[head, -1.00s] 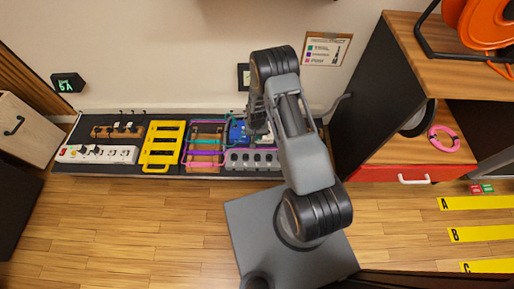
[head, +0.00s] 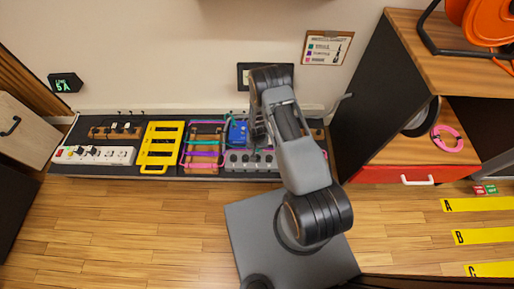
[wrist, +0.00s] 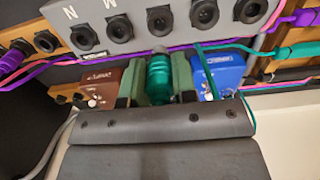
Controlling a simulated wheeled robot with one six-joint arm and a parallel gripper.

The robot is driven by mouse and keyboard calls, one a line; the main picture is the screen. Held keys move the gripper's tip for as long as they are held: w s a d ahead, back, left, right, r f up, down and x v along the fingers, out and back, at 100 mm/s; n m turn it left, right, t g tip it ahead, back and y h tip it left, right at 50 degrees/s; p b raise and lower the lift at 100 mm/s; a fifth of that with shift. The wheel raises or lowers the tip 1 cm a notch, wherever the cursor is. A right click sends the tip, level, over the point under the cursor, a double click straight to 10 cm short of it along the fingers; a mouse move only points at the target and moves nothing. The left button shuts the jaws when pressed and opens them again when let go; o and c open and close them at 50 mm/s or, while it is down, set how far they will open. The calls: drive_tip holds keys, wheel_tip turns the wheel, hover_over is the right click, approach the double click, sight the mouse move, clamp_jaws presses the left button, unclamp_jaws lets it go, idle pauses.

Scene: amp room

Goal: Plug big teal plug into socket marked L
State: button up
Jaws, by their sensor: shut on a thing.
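My gripper (wrist: 158,72) is shut on the big teal plug (wrist: 159,82) in the wrist view, with a green finger pad on each side of it. The plug's grey tip points toward the grey socket panel (wrist: 128,22) and looks apart from it. Letters N and M show on the panel; no L is readable. The panel also shows in the head view (head: 236,166), where my arm hides the gripper and plug.
A brown pedal (wrist: 103,82) and a blue pedal (wrist: 226,68) flank the fingers. Purple, pink and teal cables run close by, with a smaller teal plug (wrist: 284,53) at right. A yellow rack (head: 160,147) and white power strip (head: 95,155) stand left.

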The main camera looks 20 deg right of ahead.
drive_tip(key=shift+f+b, duration=2.35)
drive_tip(key=shift+f, duration=0.95)
drive_tip(key=o, duration=1)
wheel_tip(320, 180, up, 14)
drive_tip(key=p, duration=0.4)
drive_tip(key=shift+f+p, duration=0.1)
drive_tip(key=shift+p, duration=0.2)
